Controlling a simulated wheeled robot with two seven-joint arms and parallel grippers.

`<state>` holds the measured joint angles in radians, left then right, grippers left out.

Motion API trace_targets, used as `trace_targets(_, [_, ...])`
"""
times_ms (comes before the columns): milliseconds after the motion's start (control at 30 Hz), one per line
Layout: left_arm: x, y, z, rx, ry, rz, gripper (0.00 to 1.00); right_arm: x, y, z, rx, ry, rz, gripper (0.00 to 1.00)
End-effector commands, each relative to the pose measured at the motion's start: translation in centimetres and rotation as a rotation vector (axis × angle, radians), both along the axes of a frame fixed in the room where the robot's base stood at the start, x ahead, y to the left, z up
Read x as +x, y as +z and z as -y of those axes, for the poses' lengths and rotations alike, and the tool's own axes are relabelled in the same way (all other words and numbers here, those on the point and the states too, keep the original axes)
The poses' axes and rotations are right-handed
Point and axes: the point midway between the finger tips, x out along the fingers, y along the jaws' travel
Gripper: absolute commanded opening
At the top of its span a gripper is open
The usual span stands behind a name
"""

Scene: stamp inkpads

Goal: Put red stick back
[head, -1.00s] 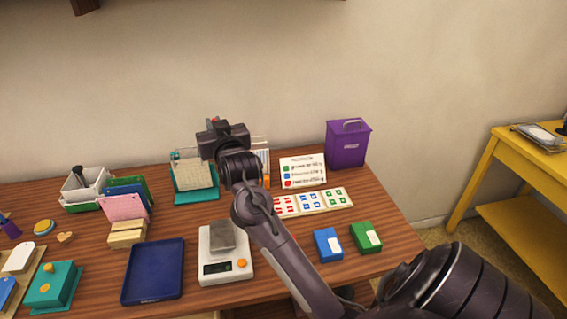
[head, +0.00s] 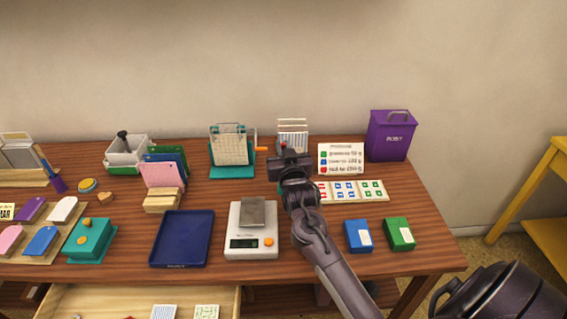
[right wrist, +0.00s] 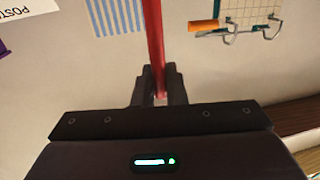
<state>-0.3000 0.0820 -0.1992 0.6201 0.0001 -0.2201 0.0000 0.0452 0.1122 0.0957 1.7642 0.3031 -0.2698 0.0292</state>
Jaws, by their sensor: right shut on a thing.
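The red stick (right wrist: 156,40) stands between the fingers of my right gripper (right wrist: 160,75) in the right wrist view and runs up out of the picture. The right gripper is shut on it. In the head view my right gripper (head: 288,158) hangs over the table in front of a striped white rack (head: 293,131); only a small bit of red shows by it, and the arm hides the rest. The stick's far end is not visible. My left gripper is not in view.
A teal stand with a grid (head: 232,170) is left of the gripper. A sign (head: 341,158) and a stamp card strip (head: 375,190) lie right. A scale (head: 252,244), blue tray (head: 182,240), blue box (head: 358,236), green box (head: 400,233) and purple bin (head: 390,135) stand around.

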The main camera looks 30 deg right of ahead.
Motion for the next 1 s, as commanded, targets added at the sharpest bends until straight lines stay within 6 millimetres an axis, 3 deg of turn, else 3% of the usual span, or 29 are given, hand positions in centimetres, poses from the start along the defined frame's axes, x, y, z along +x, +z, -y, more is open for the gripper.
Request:
trace_targets(367, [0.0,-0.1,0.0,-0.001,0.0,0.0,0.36,0.0,-4.5,0.0,0.001,0.0,-0.002,0.0])
trace_targets(767, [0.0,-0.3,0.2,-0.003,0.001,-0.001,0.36,0.0,-5.0,0.0,0.001,0.0,0.0,0.0])
trace_targets(800, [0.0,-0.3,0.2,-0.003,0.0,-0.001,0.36,0.0,-5.1,0.0,0.001,0.0,0.0,0.12])
trace_targets(967, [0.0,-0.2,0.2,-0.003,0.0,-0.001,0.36,0.0,-5.0,0.0,0.0,0.0,0.001,0.33])
trace_targets(1000, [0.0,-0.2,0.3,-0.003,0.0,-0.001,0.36,0.0,-5.0,0.0,0.0,0.0,0.001,0.33])
